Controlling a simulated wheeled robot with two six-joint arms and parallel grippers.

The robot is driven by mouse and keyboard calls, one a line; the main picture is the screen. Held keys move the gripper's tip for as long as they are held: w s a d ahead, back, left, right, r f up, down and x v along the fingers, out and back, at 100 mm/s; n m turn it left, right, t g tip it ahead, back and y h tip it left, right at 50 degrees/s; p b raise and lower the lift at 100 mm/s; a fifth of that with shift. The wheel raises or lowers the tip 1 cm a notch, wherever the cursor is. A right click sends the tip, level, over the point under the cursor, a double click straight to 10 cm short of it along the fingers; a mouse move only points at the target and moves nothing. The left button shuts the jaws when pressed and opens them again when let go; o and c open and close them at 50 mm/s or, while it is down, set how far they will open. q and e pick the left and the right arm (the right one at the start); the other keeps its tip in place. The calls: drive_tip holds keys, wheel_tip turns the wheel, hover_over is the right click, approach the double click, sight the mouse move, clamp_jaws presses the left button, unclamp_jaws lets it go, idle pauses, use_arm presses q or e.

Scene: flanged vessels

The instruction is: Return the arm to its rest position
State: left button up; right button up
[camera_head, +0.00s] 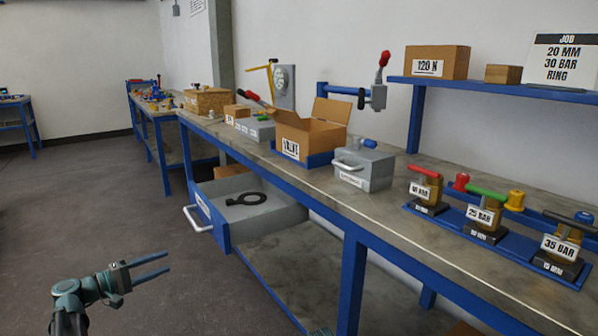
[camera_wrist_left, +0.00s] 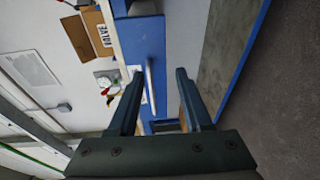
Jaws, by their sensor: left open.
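My left gripper (camera_head: 150,269) is at the lower left of the head view, out over the floor and apart from the bench. Its two blue fingers are spread with nothing between them. In the left wrist view its fingers (camera_wrist_left: 158,100) point toward the blue drawer front and its handle (camera_wrist_left: 151,82), with a gap between. My right gripper does not show in either view.
An open drawer (camera_head: 222,238) with a black ring-shaped part (camera_head: 246,199) juts from the bench (camera_head: 345,200). An open cardboard box (camera_head: 312,130), a grey case (camera_head: 363,168) and several labelled valves (camera_head: 484,215) stand on top. The floor (camera_head: 90,200) at left is clear.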

use_arm(q)
drive_tip(key=s+d+r+m+g+y+p, duration=0.1)
drive_tip(key=s+d+r+m+g+p, duration=0.15)
drive_tip(key=d+p, duration=0.5)
drive_tip(key=s+d+r+m+g+y+p, duration=0.15)
drive_tip(key=s+d+g+p, duration=0.3)
drive_tip(key=d, duration=0.55)
drive_tip(key=s+d+r+m+g+y+p, duration=0.1)
drive_tip(key=s+d+r+m+g+p, duration=0.15)
drive_tip(key=d+p, duration=0.5)
drive_tip(key=s+d+r+m+g+y+p, duration=0.1)
drive_tip(key=s+d+r+m+y+p, duration=0.2)
drive_tip(key=s+p, duration=0.5)
drive_tip(key=s+d+r+m+g+y+p, duration=0.2)
drive_tip(key=s+d+r+m+y+p, duration=0.1)
drive_tip(key=s+d+r+y+p, duration=0.2)
drive_tip(key=s+r+y+p, duration=0.2)
drive_tip(key=s+r+p, duration=0.2)
drive_tip(key=r+p, duration=0.1)
drive_tip(key=shift+s+r+m+p, duration=0.2)
drive_tip(key=shift+m+p, duration=0.15)
drive_tip(key=shift+p, duration=0.25)
